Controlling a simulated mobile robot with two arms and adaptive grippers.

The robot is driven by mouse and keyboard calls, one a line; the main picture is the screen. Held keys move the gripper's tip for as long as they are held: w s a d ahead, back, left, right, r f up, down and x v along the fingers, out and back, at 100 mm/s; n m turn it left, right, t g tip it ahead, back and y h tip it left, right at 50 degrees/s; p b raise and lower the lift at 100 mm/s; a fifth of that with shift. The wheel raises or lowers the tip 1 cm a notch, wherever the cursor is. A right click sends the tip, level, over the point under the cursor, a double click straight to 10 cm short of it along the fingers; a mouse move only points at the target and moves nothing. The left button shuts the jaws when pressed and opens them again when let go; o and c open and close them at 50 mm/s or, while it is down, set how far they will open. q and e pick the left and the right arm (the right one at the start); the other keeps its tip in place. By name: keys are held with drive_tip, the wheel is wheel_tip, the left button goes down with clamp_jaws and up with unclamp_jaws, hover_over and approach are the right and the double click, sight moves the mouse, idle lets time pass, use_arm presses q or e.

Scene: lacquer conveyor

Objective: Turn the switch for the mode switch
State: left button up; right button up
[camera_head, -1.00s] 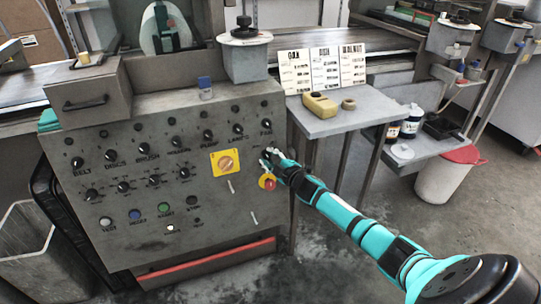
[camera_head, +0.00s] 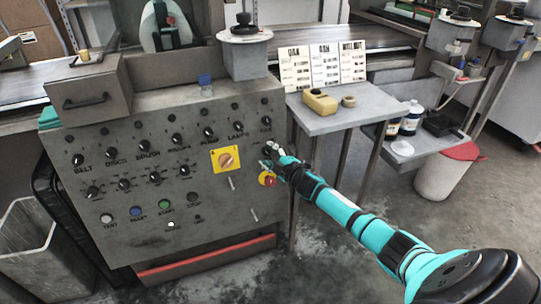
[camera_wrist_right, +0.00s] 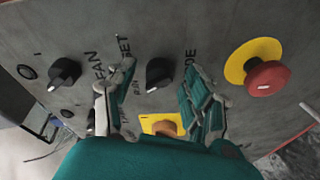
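The mode switch (camera_wrist_right: 158,73) is a black rotary knob on the grey control panel. In the right wrist view it sits between and beyond my spread fingers, with no contact visible. Lettering ending in "DE" shows beside it, partly covered by a finger. My right gripper (camera_wrist_right: 160,105) is open and faces the panel. In the head view my right gripper (camera_head: 270,154) is at the panel's right edge, below the fan knob (camera_head: 266,122) and above the red emergency button (camera_head: 270,180); it hides the mode switch there. My left gripper is not in view.
The red button (camera_wrist_right: 267,78) stands out from the panel, right of my fingers in the wrist view. A yellow plate with an orange switch (camera_head: 226,160) is left of my gripper. A side table (camera_head: 350,118) with a yellow device stands right of the panel.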

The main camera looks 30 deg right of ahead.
drive_tip(key=shift+s, duration=0.6)
drive_tip(key=s+r, duration=0.2)
drive_tip(key=s, duration=0.8)
drive_tip(key=shift+s+a, duration=0.2)
drive_tip(key=shift+s, duration=0.1)
